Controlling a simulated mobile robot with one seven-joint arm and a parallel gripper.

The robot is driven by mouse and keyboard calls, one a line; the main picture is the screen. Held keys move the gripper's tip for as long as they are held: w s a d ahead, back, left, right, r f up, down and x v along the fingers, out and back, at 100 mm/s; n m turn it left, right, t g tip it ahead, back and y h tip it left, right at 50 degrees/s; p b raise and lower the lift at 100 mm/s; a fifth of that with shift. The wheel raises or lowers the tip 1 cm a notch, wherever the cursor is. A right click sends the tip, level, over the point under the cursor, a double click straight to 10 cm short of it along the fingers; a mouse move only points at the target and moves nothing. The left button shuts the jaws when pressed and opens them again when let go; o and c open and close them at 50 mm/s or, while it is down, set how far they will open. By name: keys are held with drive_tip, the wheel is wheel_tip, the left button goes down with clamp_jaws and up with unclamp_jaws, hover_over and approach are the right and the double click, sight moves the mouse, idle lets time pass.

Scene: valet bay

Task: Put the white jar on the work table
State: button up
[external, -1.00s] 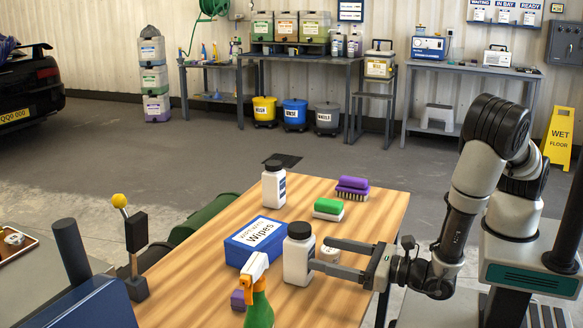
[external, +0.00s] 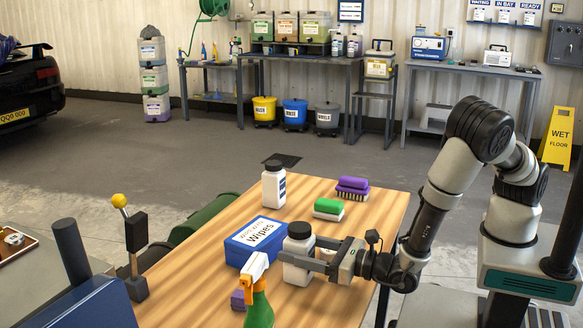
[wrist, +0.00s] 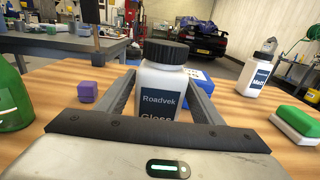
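A white jar (external: 297,262) with a black lid stands upright on the wood-topped table (external: 372,212). In the wrist view this jar (wrist: 161,88) has a dark label reading "Roadvek Gloss". My gripper (external: 300,256) is level around its body, with one finger on each side. The fingers look spread, and contact with the jar is not clear. A second white jar (external: 273,188), also black-lidded, stands farther back on the same table; its label reads "Matt" in the wrist view (wrist: 254,78). Which surface is the work table is not marked.
A green spray bottle (external: 259,309) and a purple block (external: 238,300) are close in front. A green-and-white sponge (external: 328,209) and a purple brush (external: 352,188) lie farther back. Grey benches (external: 470,66) line the wall.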

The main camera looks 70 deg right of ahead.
sight(299, 226)
drive_tip(key=c, duration=1.4)
drive_tip(key=shift+o, duration=0.2)
wheel_tip(299, 226, up, 10)
drive_tip(key=p, duration=0.3)
drive_tip(key=shift+r, duration=0.2)
